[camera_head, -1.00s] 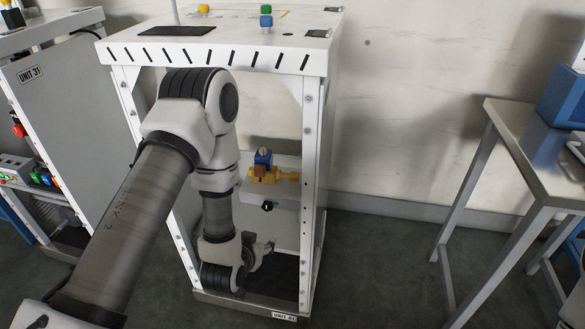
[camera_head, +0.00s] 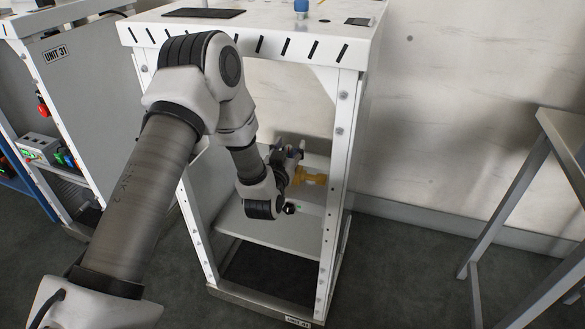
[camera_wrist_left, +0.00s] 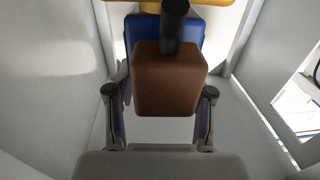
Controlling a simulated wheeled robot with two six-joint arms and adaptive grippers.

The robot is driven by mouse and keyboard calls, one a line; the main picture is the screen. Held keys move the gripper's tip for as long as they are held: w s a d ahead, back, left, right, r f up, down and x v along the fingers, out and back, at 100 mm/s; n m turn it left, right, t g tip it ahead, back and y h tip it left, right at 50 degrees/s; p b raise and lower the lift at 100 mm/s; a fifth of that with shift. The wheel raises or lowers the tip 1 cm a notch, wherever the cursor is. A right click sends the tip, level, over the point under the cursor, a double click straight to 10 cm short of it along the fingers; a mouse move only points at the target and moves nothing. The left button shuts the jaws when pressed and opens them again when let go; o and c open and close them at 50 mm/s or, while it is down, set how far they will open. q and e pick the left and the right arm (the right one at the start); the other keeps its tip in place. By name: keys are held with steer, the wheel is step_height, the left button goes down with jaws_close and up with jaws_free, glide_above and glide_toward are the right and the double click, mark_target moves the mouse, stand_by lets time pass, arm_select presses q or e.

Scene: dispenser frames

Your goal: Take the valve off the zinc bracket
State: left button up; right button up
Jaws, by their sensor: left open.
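The valve stands inside the dispenser frame. Its yellow fitting (camera_head: 312,177) shows right of my left gripper in the head view, with a little blue beside the fingers. In the left wrist view I see its brown block (camera_wrist_left: 168,85) with a dark round stem, the blue part (camera_wrist_left: 190,32) behind, and yellow at the top edge. My left gripper (camera_head: 291,150) is open. In the wrist view its fingers (camera_wrist_left: 158,95) stand on either side of the brown block; whether they touch it is unclear. I cannot make out the zinc bracket for certain. My right gripper is out of view.
The frame's right front post (camera_head: 340,150) and white top (camera_head: 270,38) surround my arm. A pale shelf (camera_head: 255,228) lies below the gripper. Another cabinet marked UNIT 31 (camera_head: 85,85) stands left; a metal table (camera_head: 565,140) stands right. Floor between is clear.

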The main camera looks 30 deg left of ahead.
arm_select(q)
jaws_close()
